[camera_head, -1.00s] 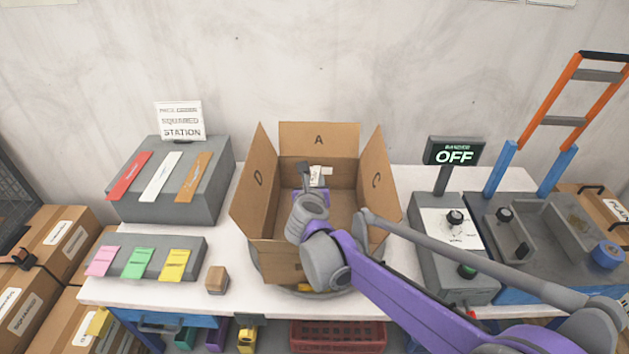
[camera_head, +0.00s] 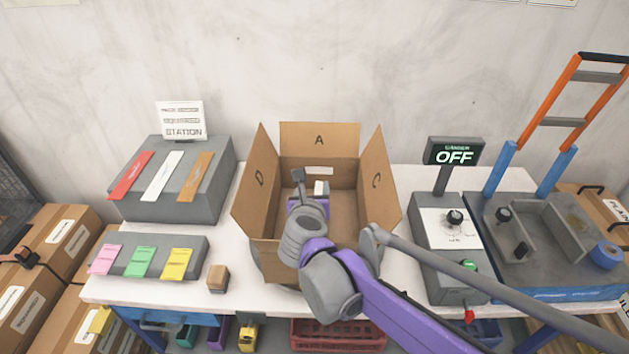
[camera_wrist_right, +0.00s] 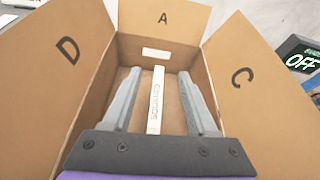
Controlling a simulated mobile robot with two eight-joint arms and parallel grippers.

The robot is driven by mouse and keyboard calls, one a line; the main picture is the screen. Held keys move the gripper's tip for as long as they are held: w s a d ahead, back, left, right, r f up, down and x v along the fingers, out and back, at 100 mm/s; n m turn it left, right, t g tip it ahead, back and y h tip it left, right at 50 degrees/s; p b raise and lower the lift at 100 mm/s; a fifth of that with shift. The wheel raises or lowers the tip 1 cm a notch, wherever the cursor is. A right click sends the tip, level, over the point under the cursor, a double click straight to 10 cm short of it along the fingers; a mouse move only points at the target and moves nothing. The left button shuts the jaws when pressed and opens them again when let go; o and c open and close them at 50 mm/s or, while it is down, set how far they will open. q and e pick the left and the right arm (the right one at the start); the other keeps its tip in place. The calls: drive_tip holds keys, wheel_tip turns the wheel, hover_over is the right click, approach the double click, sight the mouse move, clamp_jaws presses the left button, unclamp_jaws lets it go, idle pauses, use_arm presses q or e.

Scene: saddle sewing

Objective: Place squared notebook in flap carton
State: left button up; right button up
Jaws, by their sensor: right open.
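The flap carton (camera_head: 318,140) stands open in the middle of the table, its raised flaps marked A, C and D. In the right wrist view its inner walls and floor (camera_wrist_right: 178,62) surround my right gripper (camera_wrist_right: 160,74). That gripper is open inside the carton. A narrow white lettered edge, which looks like the notebook's spine (camera_wrist_right: 156,100), lies between the two fingers with a gap on each side. In the head view, a small white part of the notebook (camera_head: 321,187) shows beside my right gripper (camera_head: 309,180); the rest is hidden. My left gripper is out of view.
A grey holder with colored strips (camera_head: 172,200) and one with colored cards (camera_head: 150,260) stand left. A small wooden block (camera_head: 218,278) lies near the front edge. The control box (camera_head: 450,230) with its OFF display (camera_head: 454,157) stands right of the carton.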

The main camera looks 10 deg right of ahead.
drive_tip(key=v, duration=0.4)
drive_tip(key=shift+s, duration=0.2)
